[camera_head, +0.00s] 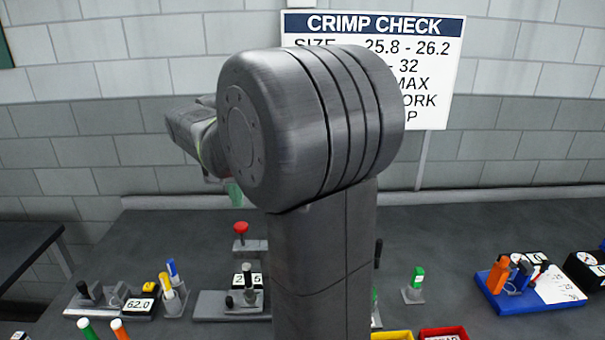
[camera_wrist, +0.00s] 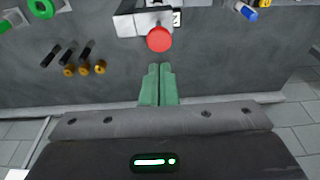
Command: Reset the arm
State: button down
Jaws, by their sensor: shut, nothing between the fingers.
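My gripper (camera_wrist: 159,84) shows in the wrist view with two green fingers side by side, shut and empty, above the dark bench. In the head view only a bit of green fingertip (camera_head: 235,194) shows behind my arm, which fills the middle of that picture. A red round knob (camera_wrist: 159,39) lies just beyond the fingertips in the wrist view, apart from them. In the head view the red knob (camera_head: 240,227) stands on a small grey base on the bench.
The dark bench (camera_head: 460,230) carries a gauge with a 62.0 display (camera_head: 140,305) at left, a green-topped tool (camera_head: 417,278) and a blue tray (camera_head: 530,303) at right. Several dark pins with orange ends (camera_wrist: 84,68) lie left in the wrist view. A crimp check sign (camera_head: 440,50) hangs behind.

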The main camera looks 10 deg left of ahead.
aim_at(241, 224)
jog(key=shift+s+b+x, duration=0.25)
jog(key=shift+b+x, duration=0.6)
jog(key=shift+x, duration=0.35)
jog(key=shift+s+b+x, duration=0.25)
jog(key=shift+b+x, duration=0.55)
jog(key=shift+x, duration=0.45)
jog(key=shift+d+f, duration=0.1)
jog(key=shift+d, duration=0.05)
